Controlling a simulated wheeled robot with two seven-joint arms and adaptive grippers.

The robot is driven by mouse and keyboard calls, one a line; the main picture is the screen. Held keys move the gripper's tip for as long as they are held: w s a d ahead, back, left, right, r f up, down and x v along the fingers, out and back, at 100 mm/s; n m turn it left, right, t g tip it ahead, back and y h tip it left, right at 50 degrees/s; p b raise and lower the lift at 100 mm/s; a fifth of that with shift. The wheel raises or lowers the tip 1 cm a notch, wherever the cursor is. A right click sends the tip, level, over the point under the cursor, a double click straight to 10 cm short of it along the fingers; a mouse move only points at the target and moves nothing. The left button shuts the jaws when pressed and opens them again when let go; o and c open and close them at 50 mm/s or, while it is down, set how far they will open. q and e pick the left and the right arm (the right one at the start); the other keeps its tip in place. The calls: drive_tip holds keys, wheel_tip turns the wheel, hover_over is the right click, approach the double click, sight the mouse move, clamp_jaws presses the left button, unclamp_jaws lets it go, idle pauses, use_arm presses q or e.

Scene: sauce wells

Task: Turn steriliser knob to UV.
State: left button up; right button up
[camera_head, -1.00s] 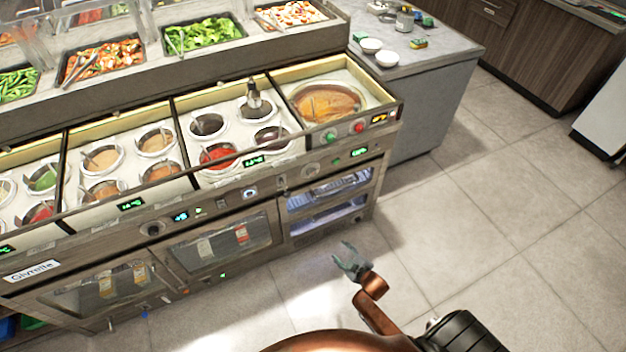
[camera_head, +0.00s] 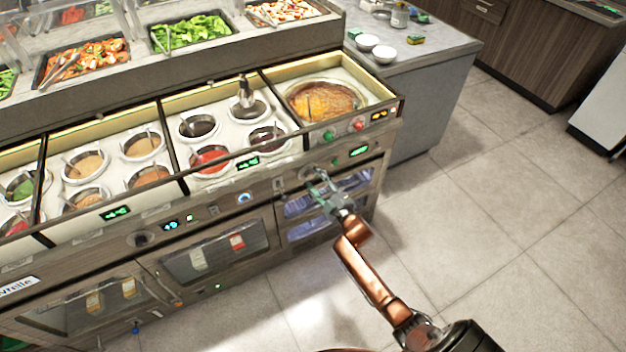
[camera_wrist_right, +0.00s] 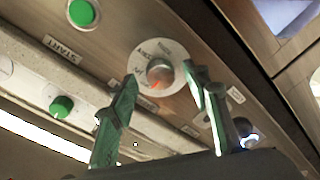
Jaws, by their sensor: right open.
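The steriliser knob (camera_wrist_right: 160,72) is a small round metal knob on a white dial plate, with lettering around it too small to read surely. Its red mark sits on the lower side in the right wrist view. In the head view the knob (camera_head: 307,173) sits on the front panel above the blue-lit steriliser cabinet (camera_head: 300,207). My right gripper (camera_head: 317,181) is open and empty, just in front of the panel. In the wrist view its green-grey fingers (camera_wrist_right: 159,74) appear on either side of the knob; contact cannot be told. My left gripper is out of view.
A green button (camera_wrist_right: 81,13) labelled START is near the dial. Another green knob (camera_wrist_right: 62,106) and a blue-lit button (camera_wrist_right: 249,141) are close by. Sauce wells (camera_head: 210,158) fill the counter above. The tiled floor (camera_head: 480,230) to the right is clear.

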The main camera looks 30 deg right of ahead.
drive_tip(key=shift+w, duration=0.45)
drive_tip(key=shift+c, duration=0.2)
drive_tip(key=c, duration=1.1)
